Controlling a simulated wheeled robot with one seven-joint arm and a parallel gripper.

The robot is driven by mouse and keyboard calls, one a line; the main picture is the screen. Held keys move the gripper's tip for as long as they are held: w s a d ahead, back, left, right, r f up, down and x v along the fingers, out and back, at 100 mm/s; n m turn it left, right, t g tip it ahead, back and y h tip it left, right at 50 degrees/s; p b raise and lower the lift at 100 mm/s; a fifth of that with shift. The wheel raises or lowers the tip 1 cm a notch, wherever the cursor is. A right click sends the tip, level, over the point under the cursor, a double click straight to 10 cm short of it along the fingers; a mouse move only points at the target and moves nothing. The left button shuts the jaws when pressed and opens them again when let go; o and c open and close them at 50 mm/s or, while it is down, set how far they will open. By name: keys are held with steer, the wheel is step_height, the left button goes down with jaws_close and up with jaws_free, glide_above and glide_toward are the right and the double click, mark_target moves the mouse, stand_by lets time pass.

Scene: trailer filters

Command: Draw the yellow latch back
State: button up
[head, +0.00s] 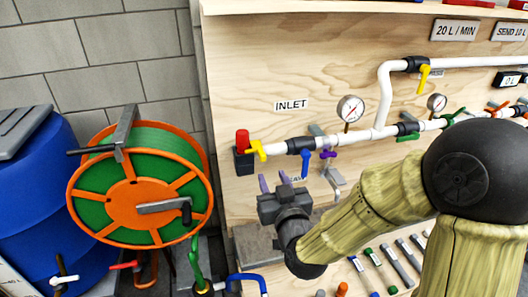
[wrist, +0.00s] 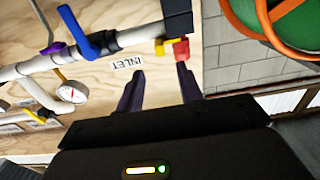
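The yellow latch (head: 257,150) is a small piece at the left end of the white inlet pipe, beside a black block (head: 243,163) with a red cap (head: 242,139). In the wrist view the yellow latch (wrist: 168,46) sits beside the red part (wrist: 181,50), just beyond my fingertips. My gripper (head: 274,180) has two purple fingers, spread apart with nothing between them. It appears below and slightly right of the latch in the head view. In the wrist view the gripper (wrist: 160,69) points toward the latch; no contact shows.
A blue-handled valve (head: 305,160), a purple handle (head: 328,153) and a gauge (head: 350,109) lie along the pipe to the right. A green hose reel (head: 140,190) with orange rims and a blue barrel (head: 35,165) stand left. Tools line the board below.

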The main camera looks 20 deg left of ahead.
mark_target(264, 159)
steer(key=p+x, duration=0.1)
steer(key=x, duration=0.7)
steer(key=shift+w+a, duration=0.25)
steer(key=shift+w, duration=0.05)
jaws_close()
